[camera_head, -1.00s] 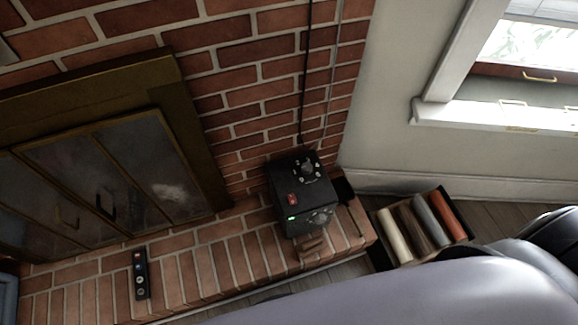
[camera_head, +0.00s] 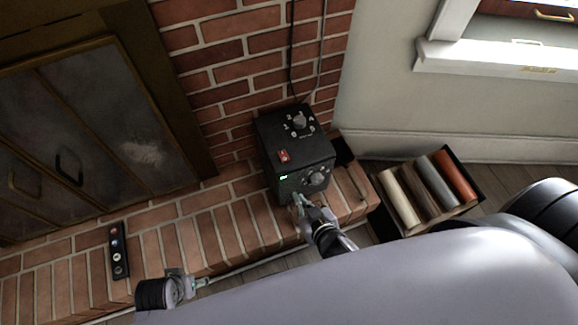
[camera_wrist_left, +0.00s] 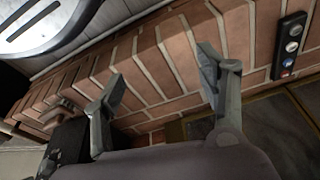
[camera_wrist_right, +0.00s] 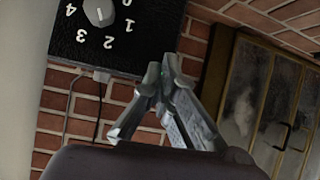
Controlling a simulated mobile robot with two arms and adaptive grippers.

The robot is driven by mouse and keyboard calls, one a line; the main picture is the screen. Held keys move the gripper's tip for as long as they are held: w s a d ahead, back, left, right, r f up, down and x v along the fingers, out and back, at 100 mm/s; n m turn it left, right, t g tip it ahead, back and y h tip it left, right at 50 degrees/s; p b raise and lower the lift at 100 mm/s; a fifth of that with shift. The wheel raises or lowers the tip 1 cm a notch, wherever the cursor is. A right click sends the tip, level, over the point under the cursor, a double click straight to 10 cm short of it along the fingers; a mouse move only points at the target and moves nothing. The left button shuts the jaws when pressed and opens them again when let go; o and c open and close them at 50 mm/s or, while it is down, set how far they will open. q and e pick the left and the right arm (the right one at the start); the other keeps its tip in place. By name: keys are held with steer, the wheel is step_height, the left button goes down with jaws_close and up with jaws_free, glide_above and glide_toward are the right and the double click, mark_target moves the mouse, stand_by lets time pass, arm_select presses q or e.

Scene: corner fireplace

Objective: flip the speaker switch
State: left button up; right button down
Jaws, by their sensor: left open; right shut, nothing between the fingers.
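The speaker (camera_head: 270,140) is a black box on the brick hearth, with a red switch (camera_head: 284,156) on its top, a white-marked dial (camera_head: 299,122) behind it and a green light and knob on its front. The switch's lean is too small to tell. My right gripper (camera_head: 299,200) is shut and empty at the front lower edge of the speaker; I cannot tell whether it touches. In the right wrist view its closed tips (camera_wrist_right: 164,72) are below a numbered dial panel (camera_wrist_right: 130,40). My left gripper (camera_head: 200,283) is open and empty above the hearth's front edge, away from the speaker.
Glass fireplace doors (camera_head: 90,130) stand behind. A dark crate (camera_head: 462,160) with coloured rolls is right of the hearth. Cables run up the brick wall behind the speaker.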

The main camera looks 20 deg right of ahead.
mark_target(284, 156)
arm_select(q)
steer(key=w+b+v, duration=0.1)
steer(key=b+v, duration=0.2)
steer(key=v, duration=0.3)
steer(key=shift+r+b, duration=0.4)
steer(key=shift+r, duration=0.1)
arm_select(e)
step_height(284, 156, up, 11)
steer(key=w+m+t, duration=0.1)
steer(key=w+t, duration=0.1)
steer(key=t, duration=0.1)
steer(key=shift+w+d+t, duration=0.15)
steer(key=shift+d+t, duration=0.15)
steer(key=shift+d, duration=0.1)
arm_select(q)
steer(key=shift+t, duration=0.3)
arm_select(e)
steer(key=shift+w, duration=0.1)
